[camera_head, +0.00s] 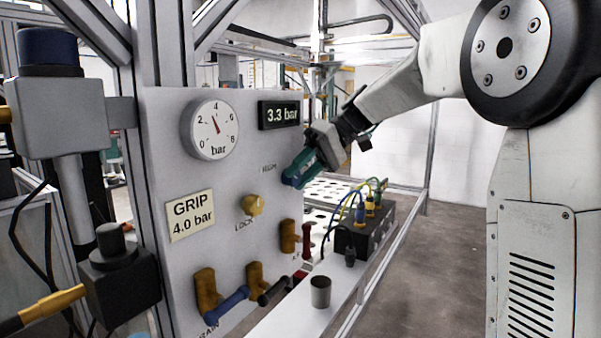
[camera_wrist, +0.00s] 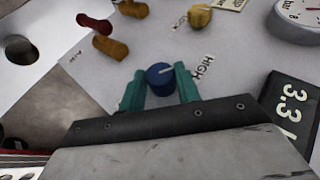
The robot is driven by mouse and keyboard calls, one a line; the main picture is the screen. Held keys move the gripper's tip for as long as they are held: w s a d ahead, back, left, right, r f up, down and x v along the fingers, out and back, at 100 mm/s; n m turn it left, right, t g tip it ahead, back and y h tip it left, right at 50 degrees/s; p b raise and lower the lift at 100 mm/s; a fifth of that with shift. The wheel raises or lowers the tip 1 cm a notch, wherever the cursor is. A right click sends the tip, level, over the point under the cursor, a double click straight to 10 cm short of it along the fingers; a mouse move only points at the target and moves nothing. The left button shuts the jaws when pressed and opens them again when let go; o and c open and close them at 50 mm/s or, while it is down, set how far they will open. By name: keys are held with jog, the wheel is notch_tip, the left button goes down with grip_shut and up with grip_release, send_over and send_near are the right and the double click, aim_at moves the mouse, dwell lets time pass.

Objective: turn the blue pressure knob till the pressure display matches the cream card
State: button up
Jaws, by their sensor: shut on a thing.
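The blue knob (camera_wrist: 160,76) sits on the grey panel (camera_head: 235,245) beside a label, of which "HIGH" is readable in the wrist view. My gripper (camera_wrist: 160,88) has its green fingers on either side of the knob, shut on it. In the head view my gripper (camera_head: 297,174) hides most of the knob (camera_head: 289,181). The pressure display (camera_head: 279,114) reads 3.3 bar. The cream card (camera_head: 190,214) reads "GRIP 4.0 bar". A round dial gauge (camera_head: 211,130) marked in bar has its red needle between 2 and 4.
A yellow knob (camera_head: 252,205) labelled LOCK is left of my gripper. Brass valves (camera_head: 208,291) with coloured handles line the panel's lower edge. A grey cup (camera_head: 320,291) stands on the ledge near a black box (camera_head: 366,236) with cables. A metal frame surrounds the panel.

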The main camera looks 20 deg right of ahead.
jog(key=shift+y, duration=0.3)
dwell(0.4)
jog(key=o, duration=1)
jog(key=shift+c, duration=0.2)
jog(key=shift+d, duration=0.1)
jog(key=v, duration=0.7)
jog(key=shift+w+d+r, duration=0.15)
jog(key=shift+w+d, duration=0.05)
jog(key=shift+d, duration=0.05)
